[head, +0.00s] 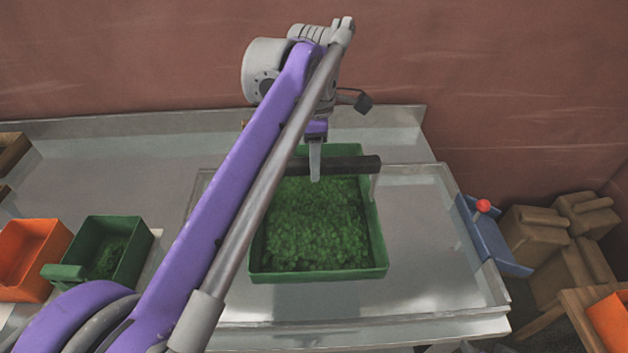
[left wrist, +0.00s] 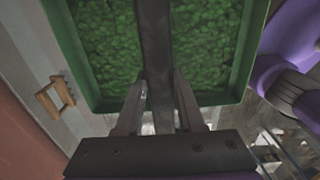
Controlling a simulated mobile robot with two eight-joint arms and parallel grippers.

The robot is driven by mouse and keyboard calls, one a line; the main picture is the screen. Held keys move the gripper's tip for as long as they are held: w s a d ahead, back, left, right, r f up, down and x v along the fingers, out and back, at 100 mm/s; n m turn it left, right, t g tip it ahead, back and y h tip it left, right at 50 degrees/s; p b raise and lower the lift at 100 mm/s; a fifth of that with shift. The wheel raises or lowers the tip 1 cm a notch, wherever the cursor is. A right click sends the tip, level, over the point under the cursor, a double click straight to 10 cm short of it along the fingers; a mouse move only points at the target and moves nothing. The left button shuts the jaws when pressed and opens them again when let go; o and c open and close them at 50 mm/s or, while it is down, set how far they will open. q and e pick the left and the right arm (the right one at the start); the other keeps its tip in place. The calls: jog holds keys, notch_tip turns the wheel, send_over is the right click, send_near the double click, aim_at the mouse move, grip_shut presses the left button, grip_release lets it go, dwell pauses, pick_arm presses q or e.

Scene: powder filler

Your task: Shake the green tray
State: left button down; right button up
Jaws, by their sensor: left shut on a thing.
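The green tray (head: 318,276) sits on the metal machine top in the middle of the head view and is filled with green granular stuff. A dark bar-shaped handle (head: 350,165) runs across it near its far side. My left gripper (head: 315,172) comes from above and is shut on this handle. In the left wrist view, the left gripper's fingers (left wrist: 158,105) are on both sides of the dark handle (left wrist: 154,45), with the green tray (left wrist: 69,50) beneath. My arm hides the tray's left side in the head view. My right gripper is not in view.
A smaller green bin (head: 130,240) with some green stuff and an orange bin (head: 28,262) stand at the left. A blue panel with a red knob (head: 483,206) is at the machine's right edge. Brown boxes (head: 535,235) are stacked at the far right. A wall is behind.

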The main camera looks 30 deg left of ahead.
pick_arm(q)
jog(key=shift+a, duration=2.5)
jog(key=shift+d, duration=2.6)
jog(key=shift+s+a, duration=0.1)
